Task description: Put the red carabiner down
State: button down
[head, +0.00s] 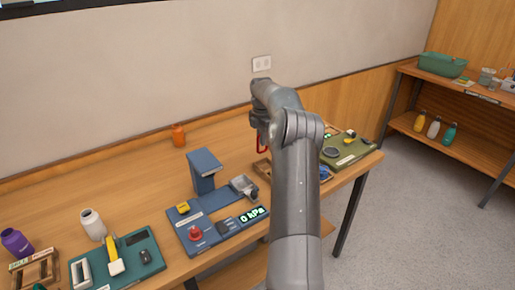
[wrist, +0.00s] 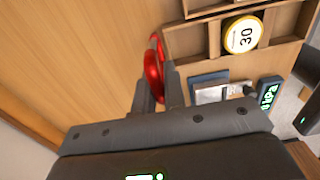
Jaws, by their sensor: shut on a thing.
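The red carabiner (wrist: 154,68) is between the fingers of my gripper (wrist: 158,82) in the wrist view. My gripper is shut on it. In the head view a small part of the red carabiner (head: 262,146) shows below my gripper (head: 260,133), left of my arm. It appears held above the wooden table (head: 140,160). My arm and fingers hide much of it.
A divided wooden tray (wrist: 205,38) holding a round disc marked 30 (wrist: 243,35) lies right of the carabiner. The table's back left is clear.

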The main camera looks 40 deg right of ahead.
aim_at(258, 147)
jog(key=shift+w+a+f, duration=0.4)
jog(key=shift+w+f, duration=0.1)
jog(key=shift+w, duration=0.25)
jog(key=shift+f, duration=2)
jog(key=shift+f, duration=0.1)
jog(key=c, duration=1.5)
grip_release()
